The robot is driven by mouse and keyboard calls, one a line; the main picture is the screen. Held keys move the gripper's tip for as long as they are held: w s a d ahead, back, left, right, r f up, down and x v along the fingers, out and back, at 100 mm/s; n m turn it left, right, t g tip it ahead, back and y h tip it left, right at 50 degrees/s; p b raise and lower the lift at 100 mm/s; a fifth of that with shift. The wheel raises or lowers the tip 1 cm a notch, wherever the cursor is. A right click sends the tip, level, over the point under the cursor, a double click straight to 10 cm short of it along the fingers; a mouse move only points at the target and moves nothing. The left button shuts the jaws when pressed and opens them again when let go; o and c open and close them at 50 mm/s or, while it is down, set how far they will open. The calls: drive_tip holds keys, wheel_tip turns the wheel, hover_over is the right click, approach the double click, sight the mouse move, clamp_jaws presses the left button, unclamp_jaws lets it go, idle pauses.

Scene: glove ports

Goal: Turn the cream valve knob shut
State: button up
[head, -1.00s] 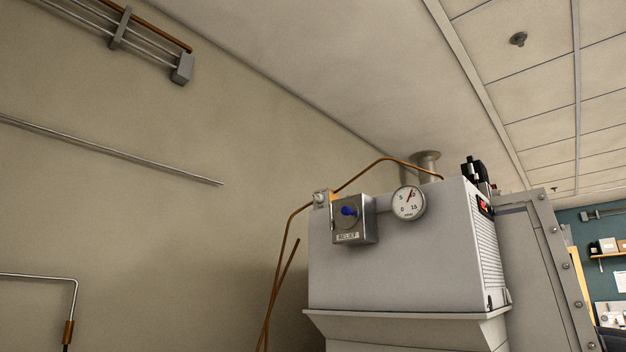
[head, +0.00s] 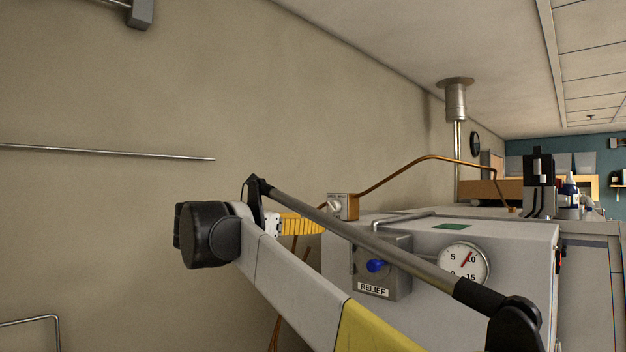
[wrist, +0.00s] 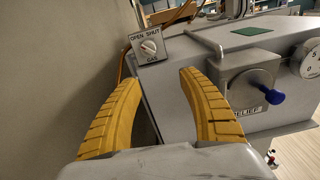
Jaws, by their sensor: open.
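The cream valve knob (wrist: 149,48) sits on a small plate marked OPEN, SHUT and GAS (wrist: 162,44). In the wrist view it is just beyond my fingertips, near the wall. Its pointing direction is too small to tell surely. In the head view the knob (head: 336,205) shows small beside the copper pipe, on the left of the grey cabinet. My gripper (wrist: 158,80) is open and empty, its yellow fingers spread below and in front of the knob, not touching it. In the head view one yellow finger (head: 302,225) shows behind my arm.
A grey RELIEF box (head: 398,284) with a blue knob (head: 376,266) stands right of the gas valve, close to my right finger. A round gauge (head: 463,263) is further right. A copper pipe (head: 400,168) runs above the cabinet (head: 520,250). The wall (head: 150,100) is at left.

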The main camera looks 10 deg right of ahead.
sight(330, 206)
drive_tip(key=shift+n+h, duration=0.3)
drive_tip(key=shift+n, duration=0.1)
drive_tip(key=w+d+r+p, duration=0.1)
drive_tip(key=w+d, duration=0.1)
drive_tip(key=w+d+r+p, duration=0.1)
drive_tip(key=w+d, duration=0.1)
drive_tip(key=d, duration=0.1)
drive_tip(key=w+d+r+p, duration=0.1)
drive_tip(key=w+d, duration=0.1)
drive_tip(key=w, duration=0.1)
drive_tip(key=shift+w+d, duration=0.1)
drive_tip(key=shift+d, duration=0.1)
clamp_jaws()
